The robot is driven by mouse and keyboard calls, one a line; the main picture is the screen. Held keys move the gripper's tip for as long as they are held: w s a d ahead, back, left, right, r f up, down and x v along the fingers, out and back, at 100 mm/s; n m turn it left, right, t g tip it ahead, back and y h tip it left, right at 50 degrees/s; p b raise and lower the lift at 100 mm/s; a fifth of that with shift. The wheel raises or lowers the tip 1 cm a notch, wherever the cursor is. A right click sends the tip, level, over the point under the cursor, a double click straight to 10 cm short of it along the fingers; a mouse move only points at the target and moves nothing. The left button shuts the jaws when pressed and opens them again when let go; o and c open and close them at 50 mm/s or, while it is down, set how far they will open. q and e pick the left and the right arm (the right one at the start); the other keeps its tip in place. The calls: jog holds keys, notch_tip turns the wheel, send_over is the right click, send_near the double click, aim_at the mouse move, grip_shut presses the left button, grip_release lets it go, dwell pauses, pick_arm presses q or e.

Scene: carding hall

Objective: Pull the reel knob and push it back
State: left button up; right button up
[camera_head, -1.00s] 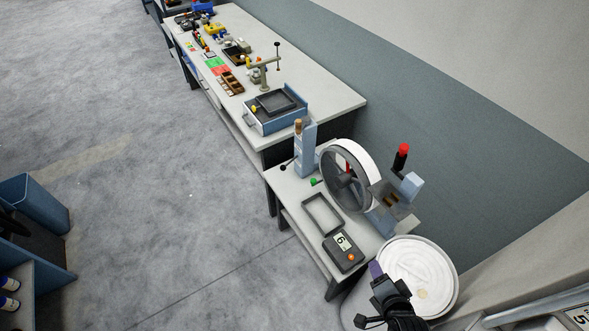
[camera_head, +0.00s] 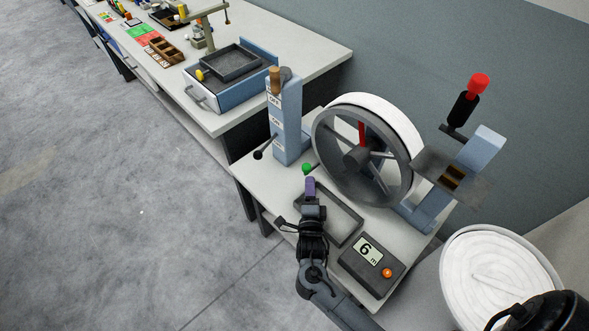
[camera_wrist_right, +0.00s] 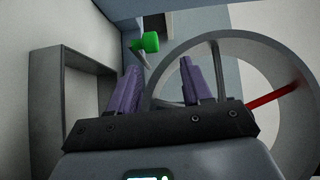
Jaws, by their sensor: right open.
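A green knob (camera_head: 307,169) on a short stem stands low beside the large grey spoked reel (camera_head: 319,146), at its left. The knob also shows in the right wrist view (camera_wrist_right: 151,42), beyond the fingertips and near the middle of the gap between them. My right gripper (camera_head: 310,184) has purple fingers and is just short of the knob, above the table's tray frame. In the right wrist view its fingers (camera_wrist_right: 158,72) are apart with nothing between them. A red-topped black handle (camera_head: 466,103) stands at the reel's right. My left gripper does not show.
The grey rectangular frame (camera_head: 343,228) lies under my right gripper. A counter box (camera_head: 372,263) reading 6 sits in front of the reel. A blue post (camera_head: 286,125) stands at the left. A round white can (camera_head: 500,275) is at the lower right. A longer bench (camera_head: 325,50) lies behind.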

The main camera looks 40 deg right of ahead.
aim_at(306, 164)
jog(key=shift+w+a+f+b, duration=0.1)
jog(key=shift+a+f+b, duration=0.05)
jog(key=shift+f+b, duration=0.3)
jog(key=shift+w+a+f+b, duration=0.1)
jog(key=shift+a+f+b, duration=0.05)
jog(key=shift+f+b, duration=0.3)
jog(key=shift+w, duration=0.1)
jog(key=shift+w+d, duration=0.2)
jog(key=shift+w, duration=0.1)
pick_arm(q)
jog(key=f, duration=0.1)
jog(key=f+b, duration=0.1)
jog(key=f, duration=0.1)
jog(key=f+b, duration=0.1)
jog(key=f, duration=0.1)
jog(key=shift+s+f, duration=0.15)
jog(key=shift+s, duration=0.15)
pick_arm(e)
jog(key=x, duration=1)
jog(key=shift+w+d+r, duration=0.1)
jog(key=shift+w+r, duration=0.05)
jog(key=shift+r, duration=0.05)
jog(key=shift+c, duration=0.2)
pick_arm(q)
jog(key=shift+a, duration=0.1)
pick_arm(e)
grip_shut()
